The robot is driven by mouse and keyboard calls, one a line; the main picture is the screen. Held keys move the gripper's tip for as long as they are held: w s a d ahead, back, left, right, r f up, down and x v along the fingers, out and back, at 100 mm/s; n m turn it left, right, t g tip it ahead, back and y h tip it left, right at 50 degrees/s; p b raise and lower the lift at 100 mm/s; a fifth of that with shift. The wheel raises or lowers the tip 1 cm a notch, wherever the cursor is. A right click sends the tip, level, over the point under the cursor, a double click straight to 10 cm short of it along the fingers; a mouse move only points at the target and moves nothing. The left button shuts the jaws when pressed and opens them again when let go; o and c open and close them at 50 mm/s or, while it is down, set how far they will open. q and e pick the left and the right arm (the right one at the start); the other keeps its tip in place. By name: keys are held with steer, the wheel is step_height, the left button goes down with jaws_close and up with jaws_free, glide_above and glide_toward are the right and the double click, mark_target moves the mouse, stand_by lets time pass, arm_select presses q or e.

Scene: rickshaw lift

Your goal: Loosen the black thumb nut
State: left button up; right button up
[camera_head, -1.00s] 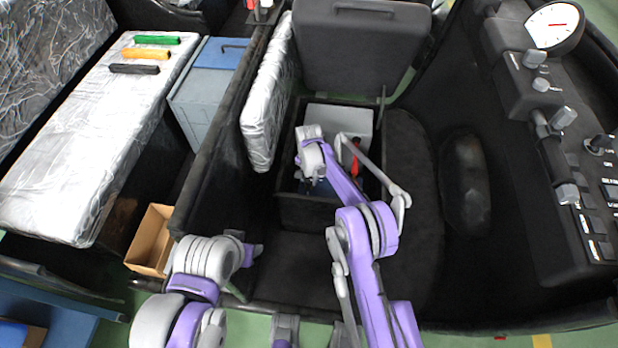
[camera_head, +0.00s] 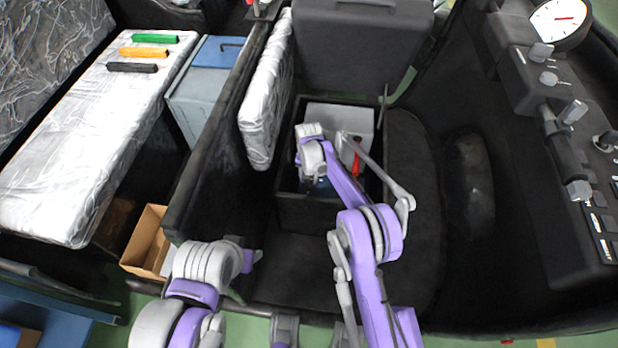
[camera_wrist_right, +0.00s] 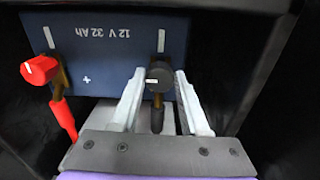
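The black thumb nut (camera_wrist_right: 159,77) sits at the right terminal of the dark blue battery (camera_wrist_right: 105,50), with a white mark on its face. In the right wrist view, my right gripper (camera_wrist_right: 160,74) has one finger on each side of the nut, with a visible gap on both sides. It is open. In the head view the right arm reaches down into the battery compartment, and its fingertips are mostly hidden there. My left arm shows at the lower left of the head view; its gripper cannot be made out.
A red clamp (camera_wrist_right: 40,70) with a red cable is on the battery's other terminal. Dark compartment walls (camera_wrist_right: 245,60) close in on both sides. A raised black lid (camera_head: 360,45) stands behind. Green, orange and black bars (camera_head: 143,52) lie on the plastic-wrapped bench (camera_head: 85,140).

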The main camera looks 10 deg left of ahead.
steer(key=o, duration=0.4)
steer(key=shift+c, duration=0.2)
step_height(320, 180, up, 11)
steer(key=shift+p, duration=0.35)
